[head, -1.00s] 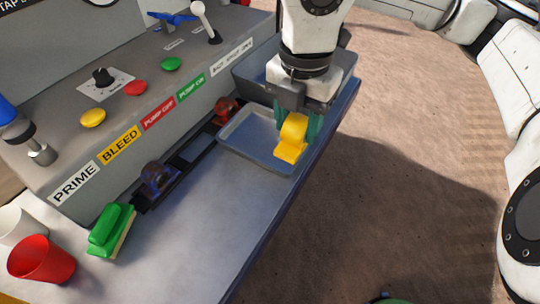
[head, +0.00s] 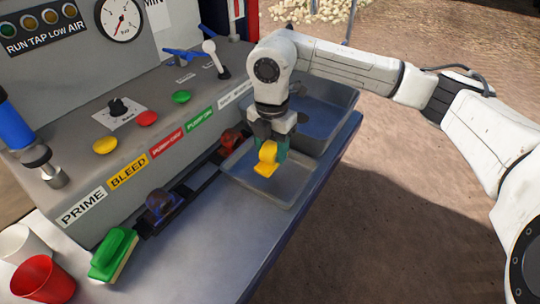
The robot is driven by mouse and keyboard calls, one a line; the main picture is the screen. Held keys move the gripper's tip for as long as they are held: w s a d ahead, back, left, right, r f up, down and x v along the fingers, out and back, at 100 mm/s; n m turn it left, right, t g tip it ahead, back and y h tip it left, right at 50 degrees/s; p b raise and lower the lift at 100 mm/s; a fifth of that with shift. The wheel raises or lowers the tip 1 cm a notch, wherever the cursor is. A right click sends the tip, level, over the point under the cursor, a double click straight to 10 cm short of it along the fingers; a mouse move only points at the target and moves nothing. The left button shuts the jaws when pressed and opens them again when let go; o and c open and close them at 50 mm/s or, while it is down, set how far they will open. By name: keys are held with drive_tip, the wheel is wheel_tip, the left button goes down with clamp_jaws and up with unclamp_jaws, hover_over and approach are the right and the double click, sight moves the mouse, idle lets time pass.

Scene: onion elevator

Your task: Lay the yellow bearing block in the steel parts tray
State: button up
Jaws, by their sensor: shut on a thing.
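The yellow bearing block (head: 267,157) is held in my gripper (head: 268,148), whose greenish fingers are shut on it. My gripper points down over the shallow steel parts tray (head: 297,192). The block is over the inside of the tray, towards its far left part. I cannot tell whether the block touches the tray floor. The tray lies on the grey bench, and its far side is partly hidden by my gripper.
A deeper grey bin (head: 335,124) stands right behind the tray. A dark rail with a red-brown part (head: 231,140) and a dark brown part (head: 161,203) runs left of it. A green brush (head: 113,254), red cup (head: 42,280) and white cup (head: 20,244) stand front left. The bench front (head: 215,240) is clear.

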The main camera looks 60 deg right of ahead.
sight(270, 158)
drive_tip(key=shift+w+d+f, duration=0.15)
drive_tip(key=shift+w+f, duration=0.15)
drive_tip(key=shift+f, duration=0.15)
drive_tip(key=shift+w+d+f, duration=0.1)
drive_tip(key=shift+f, duration=1.5)
drive_tip(key=shift+f, duration=0.15)
drive_tip(key=o, duration=1.4)
wheel_tip(270, 158, up, 12)
drive_tip(key=shift+r, duration=0.15)
